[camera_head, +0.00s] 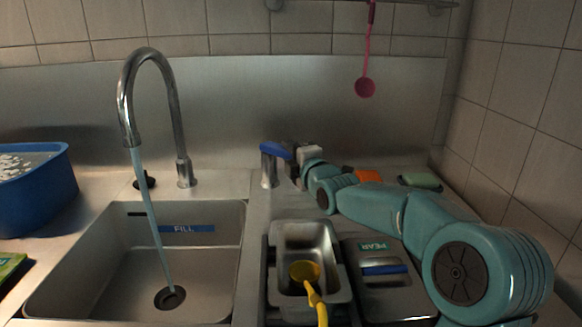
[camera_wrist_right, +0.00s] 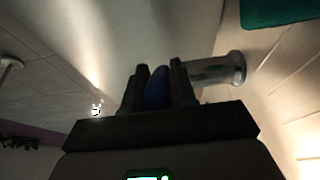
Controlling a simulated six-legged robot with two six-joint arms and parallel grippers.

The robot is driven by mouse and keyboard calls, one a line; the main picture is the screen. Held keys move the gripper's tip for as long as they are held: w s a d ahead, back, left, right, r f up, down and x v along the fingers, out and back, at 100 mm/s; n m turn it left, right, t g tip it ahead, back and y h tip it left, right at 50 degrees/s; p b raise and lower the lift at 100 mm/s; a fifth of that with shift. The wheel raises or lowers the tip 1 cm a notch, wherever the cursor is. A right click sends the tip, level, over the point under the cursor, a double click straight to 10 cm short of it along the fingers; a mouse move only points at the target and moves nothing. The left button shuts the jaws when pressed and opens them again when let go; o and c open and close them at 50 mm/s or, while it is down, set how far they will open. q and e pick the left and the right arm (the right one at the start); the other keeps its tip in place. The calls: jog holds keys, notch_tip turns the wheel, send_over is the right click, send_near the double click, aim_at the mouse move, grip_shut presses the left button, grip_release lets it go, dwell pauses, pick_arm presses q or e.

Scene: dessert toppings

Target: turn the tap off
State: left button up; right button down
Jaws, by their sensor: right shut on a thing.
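The tap's curved steel spout (camera_head: 147,60) rises behind the sink, and a stream of water (camera_head: 150,220) runs from it into the basin. A short steel post (camera_head: 268,172) with a blue lever (camera_head: 275,150) on top stands to the right of the spout. My right gripper (camera_head: 294,153) is at the right end of the blue lever. In the right wrist view the fingers (camera_wrist_right: 160,88) are shut on the blue lever (camera_wrist_right: 157,92), with the steel post (camera_wrist_right: 215,71) beside them. My left gripper does not show.
The sink (camera_head: 100,255) has a FILL label. A steel pan (camera_head: 335,265) holding a yellow ladle (camera_head: 306,273) and a lidded PEAR container (camera_head: 402,295) lie in front of my right arm. A blue tub (camera_head: 40,190) stands at left. A pink ladle (camera_head: 366,86) hangs at the back.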

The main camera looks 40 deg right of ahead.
jog(key=shift+a, duration=0.15)
jog(key=c, duration=1.1)
grip_release()
jog(key=shift+o, duration=0.5)
jog(key=shift+s+a+r, duration=0.1)
jog(key=shift+a, duration=0.05)
jog(key=v, duration=1.6)
jog(key=shift+b, duration=0.45)
jog(key=shift+s, duration=0.1)
